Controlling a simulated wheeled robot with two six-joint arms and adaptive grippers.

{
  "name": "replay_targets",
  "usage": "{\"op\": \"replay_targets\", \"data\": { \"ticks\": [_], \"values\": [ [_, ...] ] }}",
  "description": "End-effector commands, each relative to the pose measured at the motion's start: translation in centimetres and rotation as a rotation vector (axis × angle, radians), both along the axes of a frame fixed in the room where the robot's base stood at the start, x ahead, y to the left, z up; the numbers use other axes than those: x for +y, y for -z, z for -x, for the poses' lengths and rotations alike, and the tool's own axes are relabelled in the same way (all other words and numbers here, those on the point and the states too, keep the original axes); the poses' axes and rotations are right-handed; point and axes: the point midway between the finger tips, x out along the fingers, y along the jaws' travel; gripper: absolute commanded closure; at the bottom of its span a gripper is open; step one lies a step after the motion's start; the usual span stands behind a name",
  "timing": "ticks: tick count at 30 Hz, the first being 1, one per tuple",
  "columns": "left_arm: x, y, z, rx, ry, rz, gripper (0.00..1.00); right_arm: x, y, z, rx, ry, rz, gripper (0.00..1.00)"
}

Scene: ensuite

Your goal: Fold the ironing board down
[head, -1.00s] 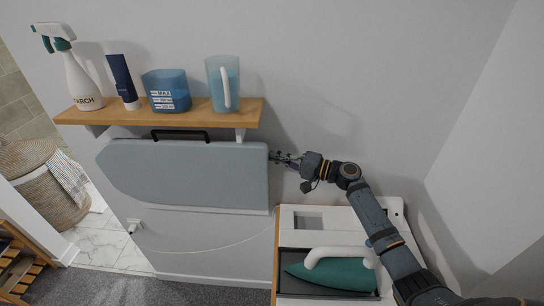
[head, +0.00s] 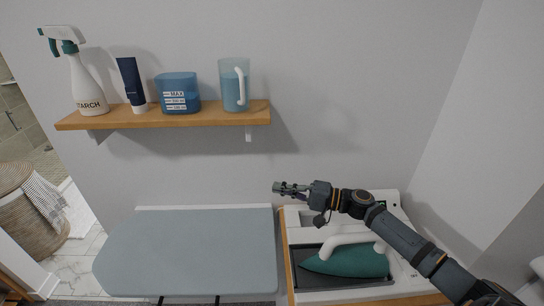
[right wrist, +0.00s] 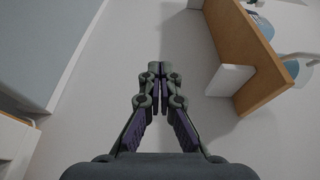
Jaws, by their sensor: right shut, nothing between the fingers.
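The ironing board (head: 190,250) has a grey-blue padded top and lies roughly level, out from the wall below the shelf. Dark legs show under its front edge. It also shows at the upper left of the right wrist view (right wrist: 40,45). My right gripper (head: 277,187) is shut and empty, in front of the wall just above the board's right rear corner, apart from it. Its closed fingers show in the right wrist view (right wrist: 158,75). My left gripper is not in view.
Right of the board, an iron (head: 345,261) rests on a white-topped cabinet (head: 300,232). A wicker basket (head: 28,220) stands left.

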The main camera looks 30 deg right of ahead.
Motion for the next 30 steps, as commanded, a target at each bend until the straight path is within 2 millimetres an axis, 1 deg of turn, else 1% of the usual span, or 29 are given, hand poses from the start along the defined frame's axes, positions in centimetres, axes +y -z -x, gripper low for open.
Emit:
{"op": "replay_targets", "data": {
  "ticks": [5, 11, 14, 17, 25, 27, 30],
  "values": [
    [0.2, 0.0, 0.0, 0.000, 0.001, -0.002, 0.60, -0.2, 0.1, 0.1, 0.001, 0.001, -0.001, 1.00],
    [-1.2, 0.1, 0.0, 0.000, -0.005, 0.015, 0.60, -0.2, 0.1, 0.1, 0.001, 0.001, -0.001, 1.00],
    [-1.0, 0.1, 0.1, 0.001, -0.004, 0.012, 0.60, -0.2, -0.1, 0.1, 0.000, 0.000, 0.000, 1.00],
    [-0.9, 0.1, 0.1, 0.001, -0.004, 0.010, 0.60, -0.2, -1.2, 0.1, -0.002, -0.001, 0.005, 1.00],
    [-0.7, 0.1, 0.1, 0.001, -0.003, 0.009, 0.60, -0.3, -7.1, 0.1, 0.001, -0.002, 0.007, 1.00],
    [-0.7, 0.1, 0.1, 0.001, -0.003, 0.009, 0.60, -0.3, -8.2, 0.1, 0.001, -0.001, 0.006, 1.00],
    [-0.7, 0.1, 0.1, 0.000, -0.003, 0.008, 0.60, -0.3, -9.3, 0.0, 0.001, 0.000, 0.001, 1.00]
  ]
}}
